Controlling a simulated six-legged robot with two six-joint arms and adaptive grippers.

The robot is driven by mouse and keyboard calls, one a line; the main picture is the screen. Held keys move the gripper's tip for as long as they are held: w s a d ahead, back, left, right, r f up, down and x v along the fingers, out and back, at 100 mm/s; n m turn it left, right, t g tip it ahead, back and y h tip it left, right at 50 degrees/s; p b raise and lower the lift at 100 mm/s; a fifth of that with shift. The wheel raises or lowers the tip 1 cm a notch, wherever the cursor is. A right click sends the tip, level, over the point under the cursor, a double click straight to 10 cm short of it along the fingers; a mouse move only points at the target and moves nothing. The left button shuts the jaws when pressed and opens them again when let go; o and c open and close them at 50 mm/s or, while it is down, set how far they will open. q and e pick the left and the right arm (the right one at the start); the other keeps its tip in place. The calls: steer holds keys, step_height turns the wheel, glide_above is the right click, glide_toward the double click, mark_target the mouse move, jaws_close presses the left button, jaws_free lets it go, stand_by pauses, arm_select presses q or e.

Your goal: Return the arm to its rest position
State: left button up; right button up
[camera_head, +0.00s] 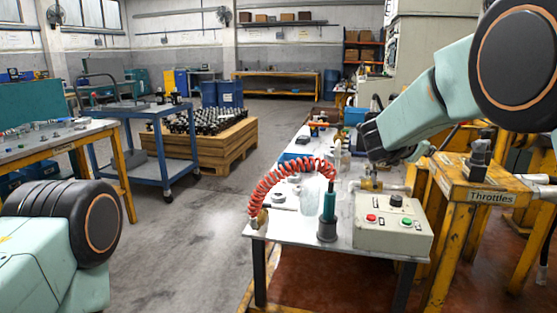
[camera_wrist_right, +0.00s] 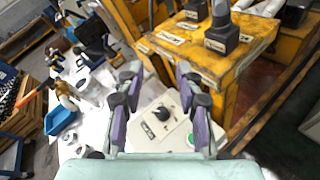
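My right arm comes in from the upper right in the head view and reaches down over the back of the white table (camera_head: 285,235). Its gripper (camera_wrist_right: 160,75) shows in the right wrist view with its two fingers apart and nothing between them. Below the fingers in that view is the control box (camera_wrist_right: 160,125) with a black knob and a green button. In the head view the box (camera_head: 385,238) stands at the table's front right, apart from the arm. My left arm shows only as a joint at the lower left; its gripper is out of view.
A yellow stand labelled Throttles (camera_head: 470,195) is close to the right arm. A red coiled hose (camera_head: 290,170) arches over the table beside a green-handled tool (camera_head: 328,212).

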steer(key=s+a+f+m+y, duration=0.2)
steer(key=s+f+m, duration=0.3)
steer(key=f+m, duration=0.5)
steer(key=s+a+f+m+g+y+p, duration=0.1)
steer(key=s+a+f+m+y, duration=0.3)
steer(key=f+m, duration=0.7)
steer(key=s+f+m+y, duration=0.1)
steer(key=s+f+m, duration=0.6)
steer(key=m, duration=0.6)
arm_select(q)
steer(key=r, duration=0.1)
steer(key=r+p, duration=0.2)
steer(key=shift+s+a, duration=0.15)
steer(key=shift+s, duration=0.1)
arm_select(e)
steer(key=s+a+f+n+g+y, duration=0.1)
steer(key=s+f+n+g, duration=0.2)
steer(key=s, duration=0.9)
steer(key=s+a+f+n+g+y, duration=0.1)
steer(key=s+f, duration=0.5)
steer(key=s, duration=0.7)
steer(key=s+a+f+n+g+y, duration=0.2)
steer(key=s+f+n+g, duration=0.3)
steer(key=s, duration=0.8)
steer(key=shift+s+a+f+n+g, duration=0.25)
steer(key=shift+a+n, duration=0.35)
steer(key=shift+n, duration=0.5)
